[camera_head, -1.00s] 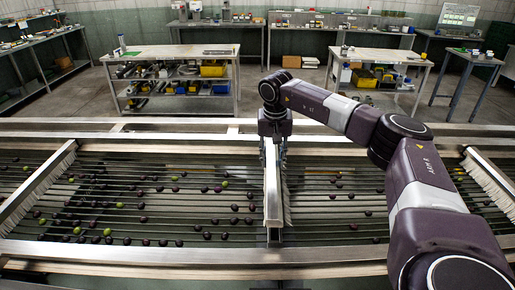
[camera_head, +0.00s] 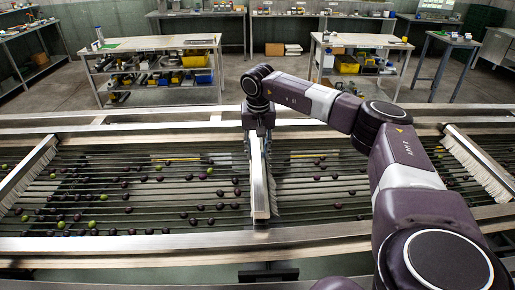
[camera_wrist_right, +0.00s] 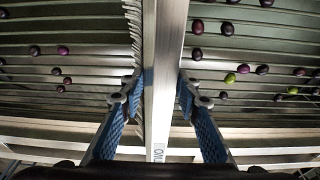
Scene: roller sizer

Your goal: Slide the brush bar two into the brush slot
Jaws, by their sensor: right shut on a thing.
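The brush bar two (camera_head: 258,180) is a pale metal bar with white bristles, running front to back above the rollers. My right gripper (camera_head: 258,128) is shut on its far part. In the right wrist view, the blue-padded fingers of the right gripper (camera_wrist_right: 160,92) stand on both sides of the bar (camera_wrist_right: 163,50), whose bristles show along its left side. A partly visible label sits on the bar near the gripper. The bar's near end is close to the front rail (camera_head: 150,245). I cannot make out the brush slot or whether the bar is seated. My left gripper is out of view.
Similar brush bars stand at the left (camera_head: 25,170) and right (camera_head: 475,165) of the roller bed (camera_head: 330,190). Dark and green olives lie on the rollers. A back rail (camera_head: 120,122) crosses behind. Workbenches stand farther back, beyond open floor.

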